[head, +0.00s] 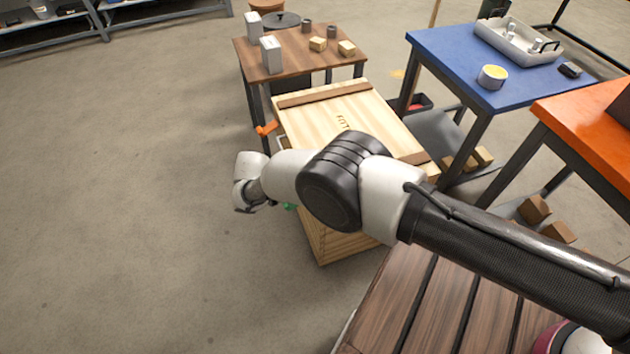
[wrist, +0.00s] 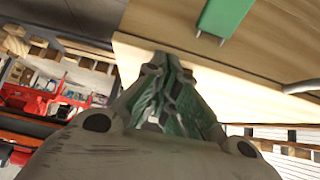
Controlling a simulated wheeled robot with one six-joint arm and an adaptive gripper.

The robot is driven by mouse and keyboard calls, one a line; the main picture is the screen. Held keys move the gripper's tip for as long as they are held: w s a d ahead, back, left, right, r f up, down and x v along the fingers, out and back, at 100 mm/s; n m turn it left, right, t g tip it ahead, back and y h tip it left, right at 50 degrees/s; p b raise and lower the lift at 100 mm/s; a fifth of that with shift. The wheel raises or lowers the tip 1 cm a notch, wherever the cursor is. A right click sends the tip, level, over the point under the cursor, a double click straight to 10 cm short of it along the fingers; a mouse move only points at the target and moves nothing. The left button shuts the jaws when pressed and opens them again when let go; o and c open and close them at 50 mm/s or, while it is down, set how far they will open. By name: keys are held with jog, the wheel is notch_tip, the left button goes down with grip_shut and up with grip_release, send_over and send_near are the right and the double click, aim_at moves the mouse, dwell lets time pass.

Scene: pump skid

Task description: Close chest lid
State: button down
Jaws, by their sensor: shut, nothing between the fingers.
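The wooden chest (head: 345,245) stands on the floor in the middle of the head view. Its pale lid (head: 320,107), with two brown battens and dark lettering, looks roughly flat over the body; my arm hides part of the seam, so I cannot tell whether it is fully shut. An orange latch (head: 266,128) sticks out at its left edge. My gripper (wrist: 165,65) is shut and empty, close to the chest's pale wood in the wrist view; contact is unclear. A green latch (wrist: 225,14) and a metal handle (wrist: 302,87) show on that wood.
A brown table (head: 290,50) with small blocks and cans stands behind the chest. A blue table (head: 450,50) with a tray (head: 518,42) stands at the right, beside an orange table (head: 590,115). A slatted wooden surface (head: 400,300) lies in front. The left floor is clear.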

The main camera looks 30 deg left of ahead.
jog(key=shift+s+f, duration=0.1)
jog(key=shift+f, duration=0.6)
jog(key=shift+d+f, duration=0.1)
jog(key=shift+d, duration=0.05)
jog(key=v, duration=1.2)
jog(key=shift+a+r, duration=0.2)
jog(key=shift+r, duration=0.25)
